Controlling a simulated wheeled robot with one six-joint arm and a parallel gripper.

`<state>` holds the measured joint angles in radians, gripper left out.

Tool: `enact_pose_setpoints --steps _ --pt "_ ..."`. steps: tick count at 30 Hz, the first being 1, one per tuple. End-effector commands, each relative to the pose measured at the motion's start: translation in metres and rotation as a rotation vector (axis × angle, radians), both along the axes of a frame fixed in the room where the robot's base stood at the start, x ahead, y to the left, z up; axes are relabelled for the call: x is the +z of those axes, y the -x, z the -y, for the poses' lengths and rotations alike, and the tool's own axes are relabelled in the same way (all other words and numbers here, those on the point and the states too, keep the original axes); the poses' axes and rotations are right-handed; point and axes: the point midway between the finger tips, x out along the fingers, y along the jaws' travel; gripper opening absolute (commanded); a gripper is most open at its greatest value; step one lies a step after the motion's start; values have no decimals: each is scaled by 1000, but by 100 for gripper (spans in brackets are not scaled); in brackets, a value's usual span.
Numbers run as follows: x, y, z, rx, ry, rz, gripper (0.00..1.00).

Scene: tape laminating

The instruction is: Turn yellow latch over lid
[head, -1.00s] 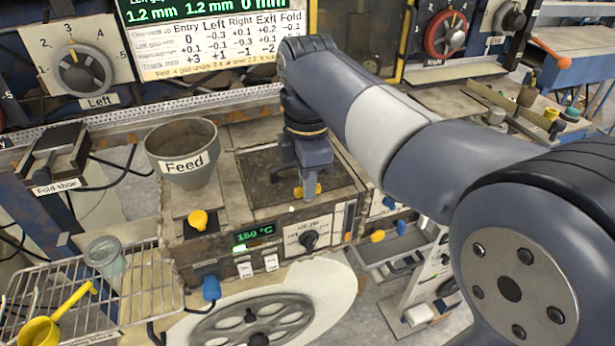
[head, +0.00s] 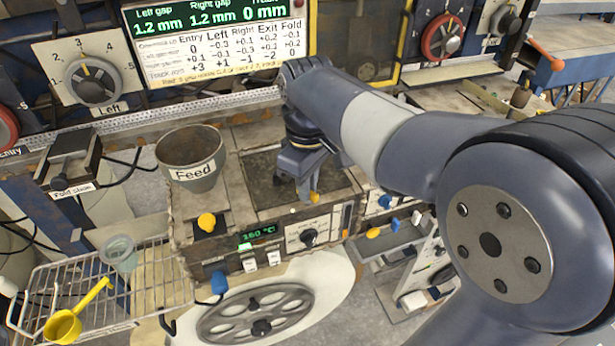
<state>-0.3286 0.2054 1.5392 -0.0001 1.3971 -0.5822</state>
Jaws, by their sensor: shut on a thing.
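The yellow latch (head: 314,197) shows as a small yellow piece at the front edge of the dark square lid (head: 262,200) on top of the machine box. My gripper (head: 305,188) points down over the right part of the lid and is shut on the latch. The fingers hide most of the latch, so its exact angle cannot be told. The lid lies flat, and my gripper covers part of it.
The Feed funnel (head: 190,160) stands left of the lid, with a yellow knob (head: 207,222) in front of it. A temperature display (head: 258,233) is on the front panel. A wire rack (head: 110,285) with a yellow scoop (head: 66,322) is at lower left.

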Motion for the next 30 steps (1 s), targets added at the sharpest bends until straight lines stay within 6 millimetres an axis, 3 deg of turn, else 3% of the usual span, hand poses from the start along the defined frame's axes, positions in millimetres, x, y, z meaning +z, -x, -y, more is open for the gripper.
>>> enact_pose_setpoints --steps 15,30 --pt "2 0 0 -448 1 -1 0" --pt "0 0 0 -637 -1 1 0"
